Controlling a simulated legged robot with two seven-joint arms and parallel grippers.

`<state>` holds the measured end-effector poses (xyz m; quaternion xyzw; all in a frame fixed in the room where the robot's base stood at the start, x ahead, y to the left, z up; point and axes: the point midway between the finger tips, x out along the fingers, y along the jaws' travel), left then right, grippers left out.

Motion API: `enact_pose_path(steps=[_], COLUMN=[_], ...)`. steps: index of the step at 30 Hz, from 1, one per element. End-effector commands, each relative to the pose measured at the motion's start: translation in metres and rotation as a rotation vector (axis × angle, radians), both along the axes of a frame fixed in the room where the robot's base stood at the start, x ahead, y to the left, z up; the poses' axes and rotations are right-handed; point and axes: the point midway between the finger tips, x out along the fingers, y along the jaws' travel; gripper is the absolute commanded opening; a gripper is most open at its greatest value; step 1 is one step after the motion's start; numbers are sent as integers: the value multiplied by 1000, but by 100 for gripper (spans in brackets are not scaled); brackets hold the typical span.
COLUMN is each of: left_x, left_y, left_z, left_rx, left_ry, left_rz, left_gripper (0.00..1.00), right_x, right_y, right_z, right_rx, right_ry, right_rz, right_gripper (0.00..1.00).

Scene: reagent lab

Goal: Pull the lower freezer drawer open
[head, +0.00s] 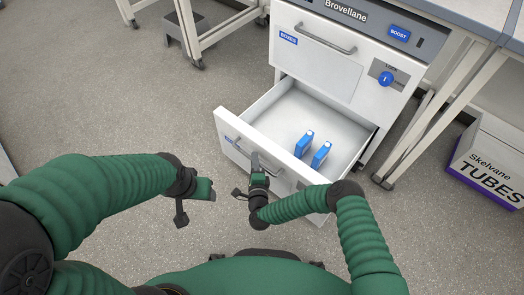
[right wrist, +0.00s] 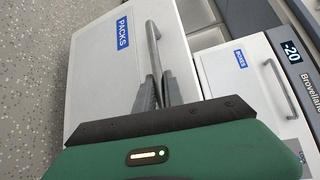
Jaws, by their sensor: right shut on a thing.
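The lower freezer drawer (head: 222,120) stands pulled well out of the white freezer, and two blue packs (head: 304,145) stand inside it. Its front shows in the right wrist view (right wrist: 95,75) with a blue PACKS label and a grey bar handle (right wrist: 153,45). My right gripper (head: 256,163) is at the drawer front, and its two fingers are shut on the handle (right wrist: 160,90). My left gripper (head: 197,199) is left of the drawer, in the air, apart from it; its jaws are too small to judge.
The upper drawer (head: 318,62), labelled BOXES, is closed above, with a blue lock knob (head: 386,79) beside it. A TUBES box (head: 490,165) stands on the floor at the right. Table legs (head: 190,35) stand at the upper left. The floor left of the drawer is clear.

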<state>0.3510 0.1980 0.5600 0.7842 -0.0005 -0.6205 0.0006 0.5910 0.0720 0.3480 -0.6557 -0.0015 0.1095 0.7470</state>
Motion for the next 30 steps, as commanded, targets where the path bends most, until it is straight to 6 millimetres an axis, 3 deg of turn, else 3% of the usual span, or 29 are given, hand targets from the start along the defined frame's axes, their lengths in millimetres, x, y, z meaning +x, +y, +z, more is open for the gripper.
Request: enact_pose_path(steps=[3, 12, 29, 30], left_x=[0, 0, 0, 0], left_y=[0, 0, 0, 0], left_z=[5, 10, 10, 10], left_rx=[0, 0, 0, 0], left_ry=[0, 0, 0, 0], left_rz=[0, 0, 0, 0], left_gripper=[61, 61, 61, 61], right_x=[-18, -41, -47, -46], right_y=[10, 26, 31, 31], right_z=[-5, -6, -6, -6], right_rx=[-3, -5, -5, -5], right_ry=[15, 13, 13, 13], right_rz=[0, 0, 0, 0], right_gripper=[0, 0, 0, 18])
